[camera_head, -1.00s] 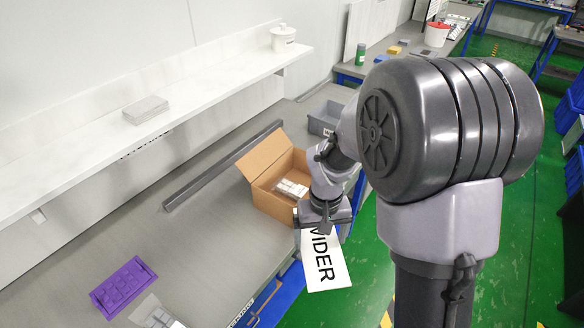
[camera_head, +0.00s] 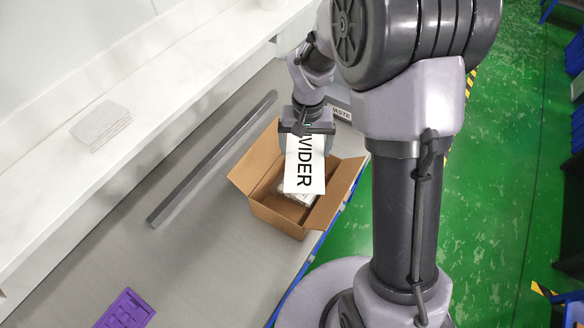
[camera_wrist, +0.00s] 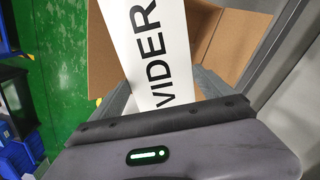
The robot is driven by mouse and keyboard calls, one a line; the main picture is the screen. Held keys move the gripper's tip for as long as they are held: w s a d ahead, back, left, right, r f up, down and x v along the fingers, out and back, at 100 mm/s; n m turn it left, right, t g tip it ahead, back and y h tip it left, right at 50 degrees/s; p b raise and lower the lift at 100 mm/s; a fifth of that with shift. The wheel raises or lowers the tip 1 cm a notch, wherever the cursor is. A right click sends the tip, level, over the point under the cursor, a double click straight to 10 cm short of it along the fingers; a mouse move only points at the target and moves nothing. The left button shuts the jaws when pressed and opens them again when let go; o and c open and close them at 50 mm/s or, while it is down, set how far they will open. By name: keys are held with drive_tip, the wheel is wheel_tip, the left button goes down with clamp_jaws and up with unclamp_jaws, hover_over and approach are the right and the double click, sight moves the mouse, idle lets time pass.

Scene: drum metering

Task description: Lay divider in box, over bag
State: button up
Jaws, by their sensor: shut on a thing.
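The divider (camera_head: 305,172) is a flat white sheet with black lettering. My gripper (camera_head: 306,132) is shut on one end of it and holds it hanging above the open cardboard box (camera_head: 275,217). The divider (camera_wrist: 150,45) also shows in the wrist view, reaching out from the jaws toward the box (camera_wrist: 240,35). The bag (camera_head: 297,190), pale and packed, lies inside the box, partly hidden behind the divider. The box flaps stand folded outward. The divider's lower end appears over the bag; I cannot tell whether they touch.
A dark grey bar (camera_head: 212,160) lies on the bench left of the box. A purple tray (camera_head: 126,310) lies at the front left. A grey bin labelled WASTE (camera_head: 340,113) stands behind the box.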

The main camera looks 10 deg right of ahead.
drive_tip(key=shift+s+f, duration=0.1)
drive_tip(key=shift+f, duration=0.2)
drive_tip(key=f+b, duration=0.4)
drive_tip(key=f, duration=0.1)
drive_tip(key=shift+s+f+b, duration=0.25)
drive_tip(key=shift+b, duration=0.05)
drive_tip(key=shift+r, duration=0.1)
drive_tip(key=o, duration=1.2)
drive_tip(key=shift+c, duration=0.2)
wheel_tip(320, 180, up, 18)
drive_tip(key=f+p, duration=0.1)
drive_tip(key=p, duration=0.3)
hover_over(305, 156)
drive_tip(key=shift+w+d+r, duration=0.1)
drive_tip(key=shift+w+r, duration=0.05)
drive_tip(key=shift+r, duration=0.1)
